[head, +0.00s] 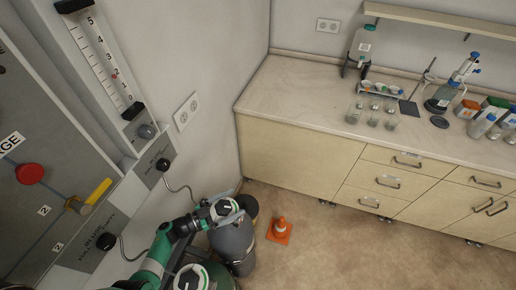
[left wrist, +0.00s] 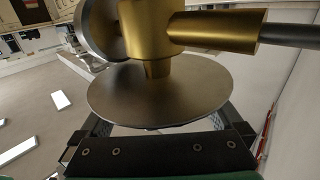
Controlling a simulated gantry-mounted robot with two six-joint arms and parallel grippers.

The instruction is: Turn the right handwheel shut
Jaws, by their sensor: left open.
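The fingers (left wrist: 160,125) also show beyond the disc in the left wrist view. My right gripper is not in view.
A wall panel with a red knob (head: 30,173) and a yellow handle (head: 98,191) stands at the left. An orange cone (head: 281,230) is on the floor right of the cylinder.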

